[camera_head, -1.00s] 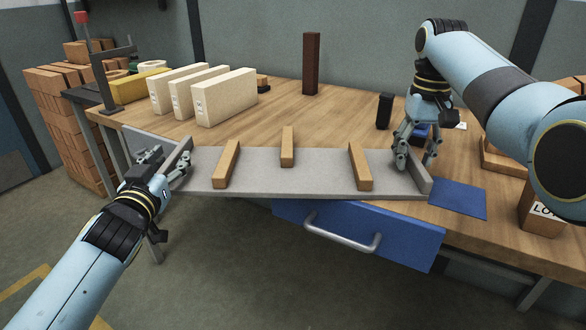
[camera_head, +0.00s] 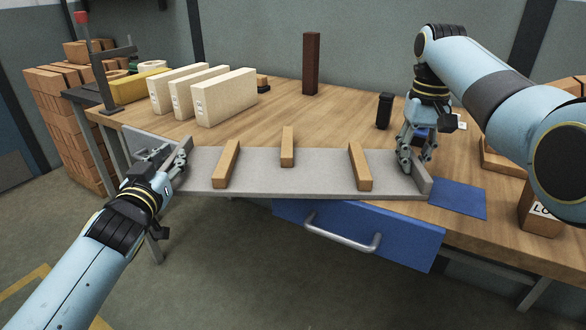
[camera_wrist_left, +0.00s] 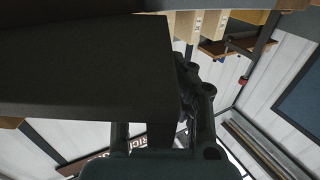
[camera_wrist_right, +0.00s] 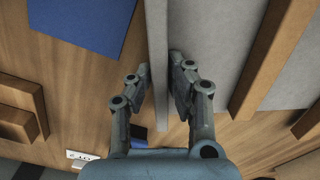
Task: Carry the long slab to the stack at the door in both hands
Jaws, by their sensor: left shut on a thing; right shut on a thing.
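The long grey slab (camera_head: 310,182) lies across the front of the wooden workbench, its left part reaching past the bench edge. It has a raised lip at each end, and three wooden strips (camera_head: 227,165) lie across it. My left gripper (camera_head: 180,161) is shut on the left lip; the left wrist view shows the slab (camera_wrist_left: 85,75) dark and close, hiding part of the fingers. My right gripper (camera_head: 413,163) is shut on the right lip, which stands between its fingers in the right wrist view (camera_wrist_right: 158,60). A brick stack (camera_head: 75,135) stands at the far left.
Several cream blocks (camera_head: 226,98) stand on the bench behind the slab, with a dark red upright block (camera_head: 311,64) and a black cup-like object (camera_head: 384,111). A blue drawer (camera_head: 400,238) with a handle juts out below. A blue mat (camera_head: 458,200) lies right of the slab.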

